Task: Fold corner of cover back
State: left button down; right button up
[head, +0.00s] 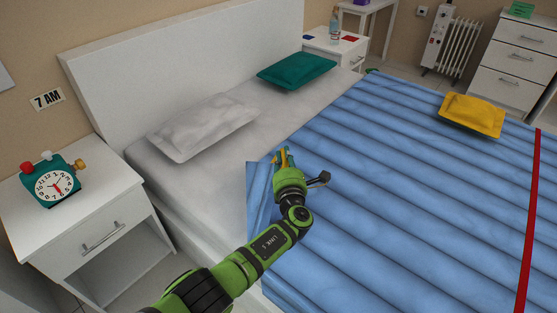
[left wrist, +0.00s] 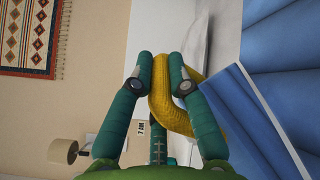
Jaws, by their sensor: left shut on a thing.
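The blue quilted cover (head: 380,160) lies over the bed, with its near-left edge by the white sheet. The cover also shows at the right of the left wrist view (left wrist: 270,105). A yellow, rope-like loop (left wrist: 184,122) is between the teal fingers of my left gripper (left wrist: 160,75), which is shut on it. The loop curves down beside the cover's edge; where it joins is hidden. In the head view my left gripper (head: 281,158) is at the cover's corner by the sheet, and only a little yellow shows. My right gripper is not in view.
A white pillow (head: 203,127) and a green pillow (head: 297,70) lie at the headboard (head: 180,62). A yellow cushion (head: 471,115) and a red stripe (head: 527,225) are on the cover. A white nightstand (head: 95,225) with a teal clock (head: 54,187) stands left. The sheet (head: 190,190) between is bare.

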pick_arm(q)
jog(key=shift+f, duration=0.15)
jog(key=c, duration=1.2)
grip_release()
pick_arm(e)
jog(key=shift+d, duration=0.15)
